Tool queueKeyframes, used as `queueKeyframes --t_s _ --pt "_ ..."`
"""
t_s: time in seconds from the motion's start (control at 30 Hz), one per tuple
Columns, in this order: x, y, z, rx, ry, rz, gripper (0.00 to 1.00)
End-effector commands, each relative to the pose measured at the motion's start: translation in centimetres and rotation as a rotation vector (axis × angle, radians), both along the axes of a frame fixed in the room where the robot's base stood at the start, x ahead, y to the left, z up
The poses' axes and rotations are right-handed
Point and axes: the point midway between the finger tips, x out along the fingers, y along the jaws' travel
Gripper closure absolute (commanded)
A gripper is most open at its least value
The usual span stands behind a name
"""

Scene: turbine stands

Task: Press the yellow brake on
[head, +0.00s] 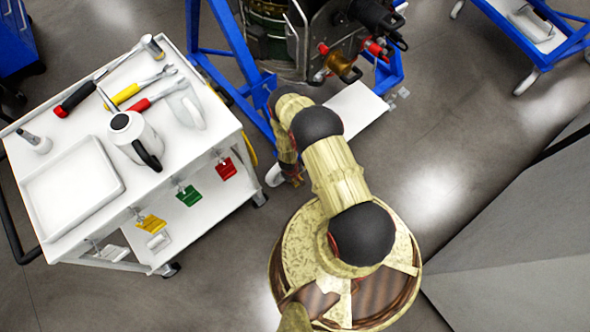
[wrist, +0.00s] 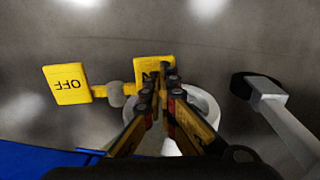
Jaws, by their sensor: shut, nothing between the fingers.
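The yellow brake has two plates on a bar with a grey hub, seen in the wrist view. The OFF plate (wrist: 67,84) is at the left, its lettering upside down. The ON plate (wrist: 154,64) is in the middle, partly hidden by my gripper (wrist: 160,84), whose fingertips are together in front of its lettering. Whether they touch the plate I cannot tell. My gripper is shut and empty. In the head view my gripper (head: 292,180) points down beside the blue stand's foot, and the brake plates cannot be made out there.
A white wheel (wrist: 207,104) lies behind the fingers. A grey leg (wrist: 284,120) with a dark end stands at the right. The blue stand (head: 242,75) rises close to my arm. A white tool cart (head: 75,140) is at the left.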

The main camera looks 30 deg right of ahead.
Motion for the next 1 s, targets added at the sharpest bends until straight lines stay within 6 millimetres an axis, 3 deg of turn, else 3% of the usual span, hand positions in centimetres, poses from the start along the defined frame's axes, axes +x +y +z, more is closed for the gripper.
queueKeyframes --t_s 0.6,0.8,1.0 --pt "-0.4 2.5 11.5 -0.001 -0.001 0.003 1.0" --pt "-0.5 2.9 13.1 -0.001 -0.001 0.001 1.0" --pt "-0.5 3.0 13.3 -0.001 0.0 0.001 1.0"
